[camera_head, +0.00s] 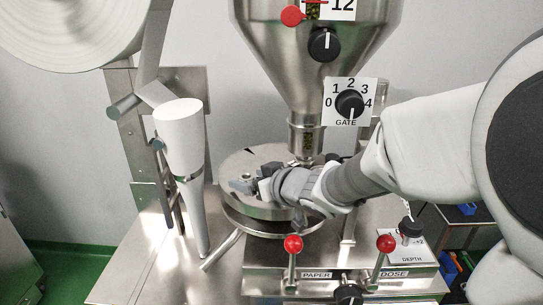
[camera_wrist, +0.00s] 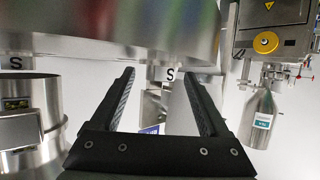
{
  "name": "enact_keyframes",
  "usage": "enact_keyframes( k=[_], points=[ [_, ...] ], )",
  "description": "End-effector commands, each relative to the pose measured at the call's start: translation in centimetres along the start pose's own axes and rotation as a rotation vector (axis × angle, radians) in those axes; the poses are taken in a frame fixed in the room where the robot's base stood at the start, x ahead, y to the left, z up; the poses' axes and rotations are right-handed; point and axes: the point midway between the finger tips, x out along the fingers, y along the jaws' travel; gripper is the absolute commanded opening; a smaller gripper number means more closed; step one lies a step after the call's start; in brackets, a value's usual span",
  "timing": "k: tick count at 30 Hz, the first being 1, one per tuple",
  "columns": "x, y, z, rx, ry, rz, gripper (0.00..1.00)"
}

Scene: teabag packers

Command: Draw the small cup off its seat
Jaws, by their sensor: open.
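My gripper (camera_head: 246,185) is over the round steel turntable (camera_head: 250,160) beneath the hopper, with its jaws pointing left. In the wrist view my gripper (camera_wrist: 160,80) has its two black fingers wide apart. A blurred steel surface (camera_wrist: 110,35) fills the top of the wrist view. No held object shows.
The steel hopper (camera_head: 300,60) with its gate dial (camera_head: 349,103) hangs above the turntable. A white paper cone (camera_head: 181,140) stands left. Two red-knobbed levers, paper (camera_head: 293,245) and dose (camera_head: 386,243), rise in front. An open steel cylinder (camera_wrist: 28,110) is left in the wrist view.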

Motion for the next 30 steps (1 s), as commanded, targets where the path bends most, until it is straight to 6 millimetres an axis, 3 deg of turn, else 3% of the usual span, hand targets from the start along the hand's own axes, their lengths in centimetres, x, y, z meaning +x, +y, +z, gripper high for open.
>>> enact_keyframes(
  k=[8,21,30],
  points=[
    [0.31,0.02,-0.02,0.0,0.0,0.001,0.79],
    [0.29,0.02,-0.01,0.0,0.0,0.001,0.01],
    [0.26,0.03,-0.09,0.0,0.001,0.001,0.0]
  ],
)
